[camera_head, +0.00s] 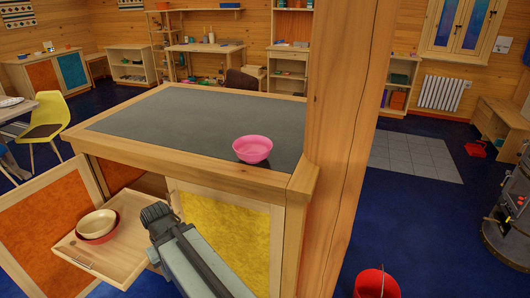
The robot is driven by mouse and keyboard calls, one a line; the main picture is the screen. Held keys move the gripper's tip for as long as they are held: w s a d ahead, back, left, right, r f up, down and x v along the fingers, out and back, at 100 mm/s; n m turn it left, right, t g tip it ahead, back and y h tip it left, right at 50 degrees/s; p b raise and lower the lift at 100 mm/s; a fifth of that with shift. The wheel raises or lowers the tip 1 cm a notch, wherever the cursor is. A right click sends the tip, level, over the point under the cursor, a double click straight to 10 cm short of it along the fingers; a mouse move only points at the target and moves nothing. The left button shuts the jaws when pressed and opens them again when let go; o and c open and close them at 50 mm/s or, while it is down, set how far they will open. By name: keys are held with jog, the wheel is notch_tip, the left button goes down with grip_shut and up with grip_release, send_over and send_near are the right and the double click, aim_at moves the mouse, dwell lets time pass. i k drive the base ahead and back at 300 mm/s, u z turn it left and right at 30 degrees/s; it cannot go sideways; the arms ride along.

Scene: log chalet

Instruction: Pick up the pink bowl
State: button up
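The pink bowl (252,149) stands upright on the dark top of the wooden counter (160,125), close to its front right edge and left of the wooden post. My arm rises from the bottom of the view, and my gripper (155,212) is at its far end, below the counter top and in front of the cabinet. The gripper is left of and lower than the bowl, apart from it. Its fingers cannot be made out clearly.
A pulled-out drawer or shelf (75,250) holds a cream bowl (97,223) inside a red one. A thick wooden post (340,120) stands right of the bowl. A red bucket (376,283) is on the blue floor. The counter top around the bowl is otherwise clear.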

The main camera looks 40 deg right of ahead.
aim_at(252, 148)
jog(key=u, duration=2.7)
jog(key=k, duration=0.7)
jog(key=z, duration=1.4)
jog(key=i, duration=1)
